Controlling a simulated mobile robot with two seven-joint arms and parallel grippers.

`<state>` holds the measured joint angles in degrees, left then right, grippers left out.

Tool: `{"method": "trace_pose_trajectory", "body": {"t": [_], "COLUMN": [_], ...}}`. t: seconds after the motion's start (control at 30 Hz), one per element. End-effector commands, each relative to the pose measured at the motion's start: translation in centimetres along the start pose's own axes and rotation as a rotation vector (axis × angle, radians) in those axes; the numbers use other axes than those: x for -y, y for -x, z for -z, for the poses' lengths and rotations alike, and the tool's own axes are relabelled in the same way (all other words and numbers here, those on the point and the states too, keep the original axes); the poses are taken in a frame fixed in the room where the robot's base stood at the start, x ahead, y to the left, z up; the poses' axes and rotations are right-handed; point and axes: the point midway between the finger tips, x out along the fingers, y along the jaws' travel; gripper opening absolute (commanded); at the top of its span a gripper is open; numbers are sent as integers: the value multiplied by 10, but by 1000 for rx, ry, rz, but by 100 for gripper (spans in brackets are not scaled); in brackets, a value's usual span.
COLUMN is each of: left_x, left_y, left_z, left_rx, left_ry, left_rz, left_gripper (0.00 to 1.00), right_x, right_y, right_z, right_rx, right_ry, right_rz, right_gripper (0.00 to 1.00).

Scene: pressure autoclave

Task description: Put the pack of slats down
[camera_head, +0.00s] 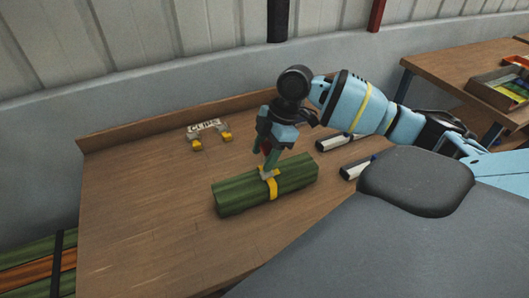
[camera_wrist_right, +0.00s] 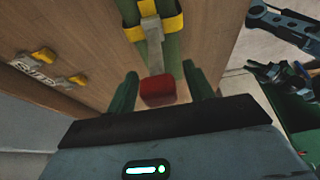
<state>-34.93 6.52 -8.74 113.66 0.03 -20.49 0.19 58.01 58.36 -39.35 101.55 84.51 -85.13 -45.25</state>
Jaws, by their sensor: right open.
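The pack of slats (camera_head: 264,187) is a green bundle bound with a yellow strap. It lies on the wooden table, and its strapped part shows at the top of the wrist view (camera_wrist_right: 168,22). A grey strip with a red block (camera_wrist_right: 158,90) at its end rises from the strap. My right gripper (camera_head: 268,160) is above the middle of the pack. Its two green fingers stand open on either side of the red block (camera_wrist_right: 160,88), apart from it. My left gripper is outside the head view; dark jointed parts at the wrist view's right edge may belong to it.
The CLIPS holder (camera_head: 208,132) with yellow ends stands behind the pack. Two white-and-dark tools (camera_head: 358,167) lie to the pack's right. The table (camera_head: 130,190) is clear on the left and has a raised back edge. Another table (camera_head: 450,65) with a tray stands at far right.

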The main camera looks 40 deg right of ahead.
Motion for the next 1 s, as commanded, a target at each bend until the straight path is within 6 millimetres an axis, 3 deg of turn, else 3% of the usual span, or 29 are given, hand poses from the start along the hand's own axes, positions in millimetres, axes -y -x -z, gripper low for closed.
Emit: {"method": "trace_pose_trajectory", "body": {"t": [0.6, 0.8, 1.0], "left_x": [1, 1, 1], "left_y": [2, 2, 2], "left_z": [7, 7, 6], "left_rx": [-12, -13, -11], "left_ry": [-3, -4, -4], "left_rz": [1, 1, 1], "left_gripper": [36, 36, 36], "right_x": [-1, 0, 0], "right_y": [103, 118, 120], "right_z": [0, 0, 0], "right_rx": [0, 0, 0], "right_ry": [-1, -1, -1], "right_rz": [-3, 0, 1], "right_gripper": [52, 52, 52]}}
